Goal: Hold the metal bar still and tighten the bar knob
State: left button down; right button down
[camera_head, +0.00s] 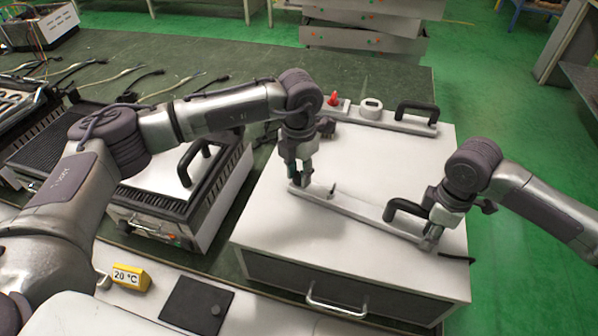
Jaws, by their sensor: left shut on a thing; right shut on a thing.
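The long pale metal bar (360,213) lies across the top of the white box, slanting from upper left to lower right. It carries a black handle (403,207) near its right end and a small grey upright piece (331,192) near its left end. My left gripper (301,180) points down and is shut at the bar's left end. My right gripper (430,240) is shut at the bar's right end, just right of the black handle. The fingers hide what lies between them at both ends, and I cannot clearly make out the bar knob.
The white box (310,236) has a front handle (336,304). Behind the bar is a strip with a red knob (333,98), a round dial (371,107) and another black handle (416,112). A grill unit (218,180) stands at left. A yellow 20 °C display (131,277) is in front.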

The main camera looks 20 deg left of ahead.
pick_arm(q)
jog(key=m, duration=0.6)
jog(key=shift+m, duration=0.3)
pick_arm(e)
jog(key=shift+d, duration=0.1)
pick_arm(q)
jog(key=m, duration=0.5)
jog(key=shift+d, duration=0.1)
jog(key=m, duration=0.6)
jog(key=shift+m, duration=0.4)
jog(key=m, duration=0.5)
jog(key=shift+d, duration=0.15)
pick_arm(e)
jog(key=shift+a, duration=0.2)
pick_arm(q)
jog(key=shift+m, duration=0.3)
jog(key=c, duration=1)
grip_release()
jog(key=shift+o, duration=0.9)
